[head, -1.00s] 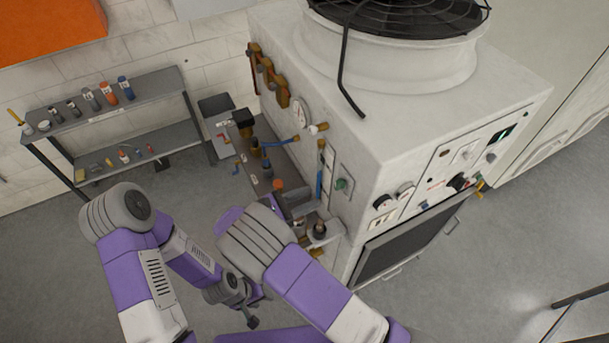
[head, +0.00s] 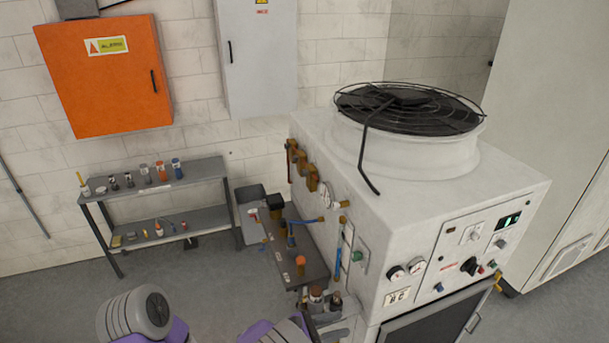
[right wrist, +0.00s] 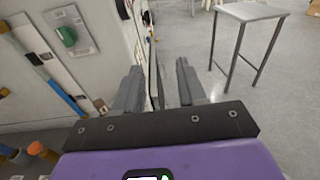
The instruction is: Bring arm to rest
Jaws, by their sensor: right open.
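My right gripper (right wrist: 158,85) shows in the right wrist view with its two grey fingers apart and nothing between them. In the head view, only the tops of my purple and grey arms show along the bottom edge. My left gripper is out of sight below the picture.
The white machine (head: 410,215) with a black fan guard (head: 405,105) stands at the right. Valves and a small side shelf (head: 280,240) stick out from its left side. A grey rack (head: 205,170) stands by the wall. A small table (right wrist: 252,12) stands on open floor in the right wrist view.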

